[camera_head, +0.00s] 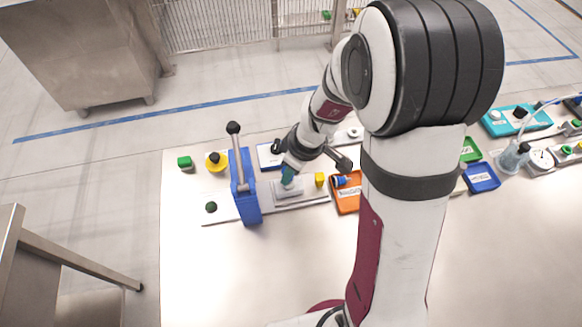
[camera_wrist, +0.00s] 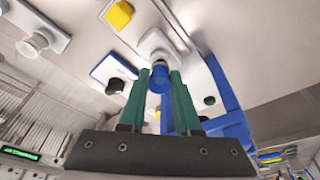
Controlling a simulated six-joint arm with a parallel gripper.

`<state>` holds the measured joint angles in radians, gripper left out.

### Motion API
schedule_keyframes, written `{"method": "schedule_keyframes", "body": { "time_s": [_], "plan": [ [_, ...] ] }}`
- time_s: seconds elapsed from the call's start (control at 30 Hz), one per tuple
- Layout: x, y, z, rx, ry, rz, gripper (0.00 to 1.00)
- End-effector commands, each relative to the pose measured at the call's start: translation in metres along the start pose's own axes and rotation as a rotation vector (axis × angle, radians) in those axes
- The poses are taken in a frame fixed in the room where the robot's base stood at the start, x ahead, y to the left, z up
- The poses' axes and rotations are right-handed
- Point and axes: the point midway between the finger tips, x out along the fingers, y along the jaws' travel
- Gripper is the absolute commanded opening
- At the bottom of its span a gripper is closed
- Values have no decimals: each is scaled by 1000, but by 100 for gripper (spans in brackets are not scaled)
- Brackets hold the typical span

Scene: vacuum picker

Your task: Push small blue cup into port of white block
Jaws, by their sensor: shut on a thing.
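The small blue cup (camera_wrist: 158,80) is held between the two green fingers of my gripper (camera_wrist: 159,75) in the wrist view. The white block (camera_wrist: 155,42) lies just beyond the cup, in line with it. The cup's far end overlaps the block in this view, so I cannot tell whether it is inside the port. In the head view my gripper (camera_head: 288,178) points down over the white block (camera_head: 291,190), close to it. The cup and the port are hidden there.
A blue stand with a lever (camera_head: 246,190) rises close to the left of my gripper. A yellow block (camera_head: 320,179) and an orange tray (camera_head: 346,205) holding a blue piece are to the right. A dark green knob (camera_head: 211,207) is at left. The table front is clear.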

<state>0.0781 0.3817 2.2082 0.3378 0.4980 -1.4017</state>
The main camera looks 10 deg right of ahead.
Motion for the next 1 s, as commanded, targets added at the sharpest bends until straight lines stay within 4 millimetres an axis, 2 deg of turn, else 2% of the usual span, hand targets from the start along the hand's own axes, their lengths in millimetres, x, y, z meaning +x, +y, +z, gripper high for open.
{"method": "schedule_keyframes", "body": {
  "time_s": [1.0],
  "plan": [
    [8,0,2,-1,0,-1,0]
  ]
}}
